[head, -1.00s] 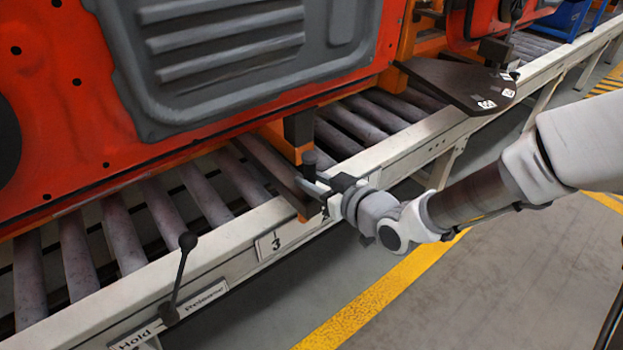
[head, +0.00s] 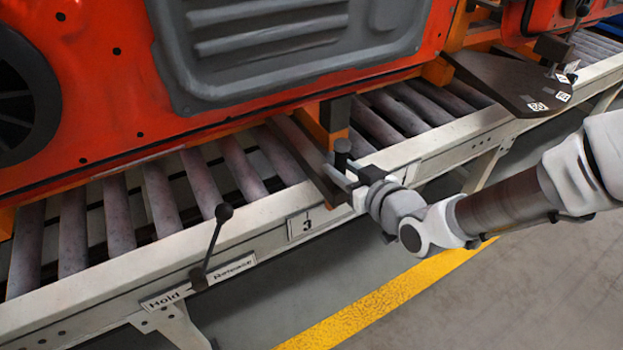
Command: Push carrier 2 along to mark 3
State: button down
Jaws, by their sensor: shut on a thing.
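A carrier with an orange frame (head: 321,124) and a dark cross bar (head: 303,158) rides on the rollers and bears a large red door panel (head: 110,75). I cannot read a number on it. A short dark upright post (head: 342,150) stands at its front end, over the rail. My gripper (head: 346,174) is shut on this post, with the arm reaching in from the right. The mark 3 plate (head: 305,225) is on the front face of the rail, a little left of and below the bar's front end.
A lever (head: 213,246) stands at the rail left of mark 3, above a Hold/Release label (head: 199,281). A dark plate (head: 515,84) with white tags juts over the rail at right, near another red panel. Floor in front is clear, with a yellow line (head: 400,291).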

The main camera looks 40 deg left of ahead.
jog(key=shift+s+a+g, duration=0.15)
jog(key=shift+s+a, duration=0.25)
jog(key=shift+s, duration=0.5)
jog(key=shift+s+a+g, duration=0.15)
jog(key=shift+s+a, duration=0.25)
jog(key=shift+s, duration=0.55)
jog(key=shift+w, duration=0.2)
jog(key=c, duration=1.6)
grip_release()
jog(key=shift+w+d, duration=0.15)
jog(key=shift+w, duration=0.05)
jog(key=shift+c, duration=2.4)
grip_release()
jog(key=shift+w, duration=0.15)
jog(key=o, duration=0.4)
jog(key=shift+o, duration=0.4)
jog(key=shift+s, duration=0.2)
